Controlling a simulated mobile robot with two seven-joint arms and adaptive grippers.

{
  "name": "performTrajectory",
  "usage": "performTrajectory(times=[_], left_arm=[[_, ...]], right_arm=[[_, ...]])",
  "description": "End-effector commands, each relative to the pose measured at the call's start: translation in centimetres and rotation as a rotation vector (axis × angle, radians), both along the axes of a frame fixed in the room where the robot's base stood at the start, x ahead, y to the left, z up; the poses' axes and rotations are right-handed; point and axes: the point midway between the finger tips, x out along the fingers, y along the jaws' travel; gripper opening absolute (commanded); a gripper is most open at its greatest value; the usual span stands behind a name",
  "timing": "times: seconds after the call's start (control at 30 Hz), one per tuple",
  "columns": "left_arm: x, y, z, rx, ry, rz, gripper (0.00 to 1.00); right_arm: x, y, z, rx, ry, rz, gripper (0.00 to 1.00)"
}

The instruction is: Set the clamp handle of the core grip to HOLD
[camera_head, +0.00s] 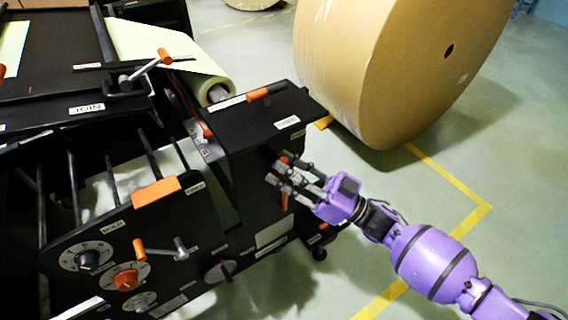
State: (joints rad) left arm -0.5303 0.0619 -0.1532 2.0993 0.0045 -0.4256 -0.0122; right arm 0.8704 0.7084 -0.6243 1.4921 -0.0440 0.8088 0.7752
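A black machine with several orange-tipped handles fills the left and middle. An upright orange handle (284,201) sits on the side of its right-hand box, partly covered by my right gripper (276,172). The gripper comes in from the right, and its dark fingers cross the handle. I cannot tell whether they are closed on it. My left gripper is out of view.
An orange-tipped lever (160,60) stands near a pale paper roll (200,82). Another orange handle (141,250) and dials (87,259) are on the front panel. A large kraft roll (385,65) stands behind. Floor with yellow lines (450,180) is open at right.

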Motion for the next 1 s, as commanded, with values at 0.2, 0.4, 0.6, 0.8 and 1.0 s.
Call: performTrajectory(times=[0.2,0.4,0.6,0.8,1.0], left_arm=[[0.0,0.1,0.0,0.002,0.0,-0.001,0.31],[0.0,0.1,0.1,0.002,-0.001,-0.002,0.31],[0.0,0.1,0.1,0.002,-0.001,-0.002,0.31],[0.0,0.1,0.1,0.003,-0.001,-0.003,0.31],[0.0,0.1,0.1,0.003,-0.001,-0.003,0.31]], right_arm=[[-1.4,-4.1,-1.9,-0.005,0.003,-0.004,0.31],[-2.6,-7.5,-3.3,-0.004,0.003,-0.004,0.31],[-3.3,-9.3,-4.0,-0.002,0.001,-0.002,0.31],[-3.4,-9.7,-4.1,-0.002,0.001,-0.002,0.31],[-3.4,-9.6,-4.1,-0.002,0.001,-0.002,0.31]])
